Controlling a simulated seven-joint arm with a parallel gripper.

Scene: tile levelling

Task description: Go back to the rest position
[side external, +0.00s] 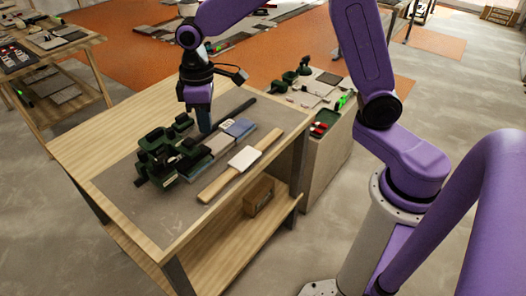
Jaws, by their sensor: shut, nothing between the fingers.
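My gripper (204,121) points straight down over the wooden workbench (95,130). Its fingers are shut and empty. The fingertips are close to the grey work surface (125,190), just behind a row of grey and blue tiles (215,143). I cannot tell whether they touch anything. A dark green fixture (165,160) with several blocks stands on the work surface to the left of my gripper. A wooden bar (238,167) with a white piece (244,158) across it lies in front of the tiles.
A dark bar (235,110) lies behind the tiles. A cardboard box (259,194) sits on the bench's lower shelf. A side cabinet (328,160) with a green tray (325,123) stands at the right. Another table (50,45) with items is at the far left. The bench's back left is bare.

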